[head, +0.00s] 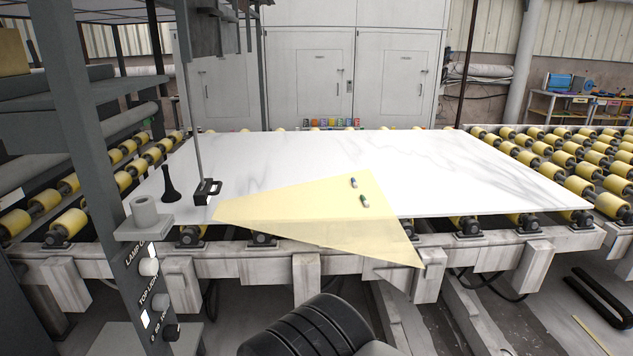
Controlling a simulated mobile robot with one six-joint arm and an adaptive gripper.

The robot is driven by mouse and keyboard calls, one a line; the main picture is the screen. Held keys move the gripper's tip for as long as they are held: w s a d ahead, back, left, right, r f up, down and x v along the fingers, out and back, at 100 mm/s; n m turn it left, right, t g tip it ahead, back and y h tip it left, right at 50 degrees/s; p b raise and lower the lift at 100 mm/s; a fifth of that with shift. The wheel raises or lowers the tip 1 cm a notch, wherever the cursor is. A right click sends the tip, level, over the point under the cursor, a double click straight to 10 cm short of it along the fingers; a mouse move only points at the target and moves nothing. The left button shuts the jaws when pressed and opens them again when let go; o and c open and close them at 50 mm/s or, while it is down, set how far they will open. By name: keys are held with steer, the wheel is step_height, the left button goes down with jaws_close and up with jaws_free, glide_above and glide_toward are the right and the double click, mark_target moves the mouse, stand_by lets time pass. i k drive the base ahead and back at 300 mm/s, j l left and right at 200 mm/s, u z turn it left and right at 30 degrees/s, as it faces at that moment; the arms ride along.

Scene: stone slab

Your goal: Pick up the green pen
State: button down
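A small dark green and white object (364,201), which looks like the green pen, lies on the white marble slab (480,175), right of its middle and near the front edge. A similar small blue and white object (353,182) lies just behind it, apart from it. Both are too small to make out details. They lie within a pale yellow see-through patch (310,215) that covers part of the slab and reaches past its front edge. My gripper is not in view; a dark rounded part at the bottom, probably of my arm, shows well in front of the slab.
A black handled tool (207,191) and a dark flared object (169,185) stand at the slab's left. A grey post (100,150) rises at the left. Yellow rollers (600,165) surround the slab. The slab's right part is clear.

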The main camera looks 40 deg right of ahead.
mark_target(362, 196)
steer(key=z, duration=0.75)
steer(key=i+l+z, duration=0.1)
steer(key=i+z, duration=0.6)
steer(key=i, duration=0.2)
steer(key=i+j+z, duration=0.2)
steer(key=i+z, duration=0.15)
steer(key=i, duration=0.1)
